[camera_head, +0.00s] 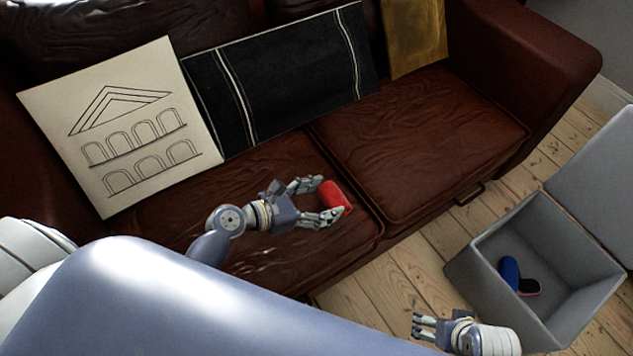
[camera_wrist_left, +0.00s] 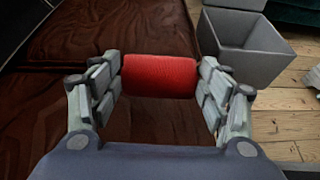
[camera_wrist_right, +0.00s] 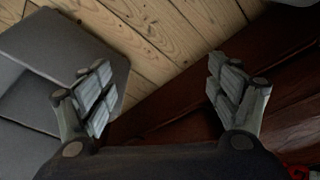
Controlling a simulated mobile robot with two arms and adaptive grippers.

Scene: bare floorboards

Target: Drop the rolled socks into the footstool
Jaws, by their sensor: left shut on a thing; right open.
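Red rolled socks (camera_head: 334,197) are held between the fingers of my left gripper (camera_head: 326,202), over the left seat of the brown sofa. In the left wrist view the red roll (camera_wrist_left: 160,76) spans the gap between the two fingers (camera_wrist_left: 160,88). The grey footstool (camera_head: 478,262) stands open on the floor at the lower right, its lid (camera_head: 600,185) tilted back. Inside it lie a blue roll (camera_head: 510,270) and a dark roll with a pinkish edge (camera_head: 529,287). My right gripper (camera_head: 418,328) is open and empty, just left of the footstool.
The brown leather sofa (camera_head: 420,140) fills the back, with a cream building-print cushion (camera_head: 125,125), a black striped cushion (camera_head: 285,75) and a gold cushion (camera_head: 415,35) on it. Bare floorboards (camera_head: 385,285) lie between the sofa and the footstool.

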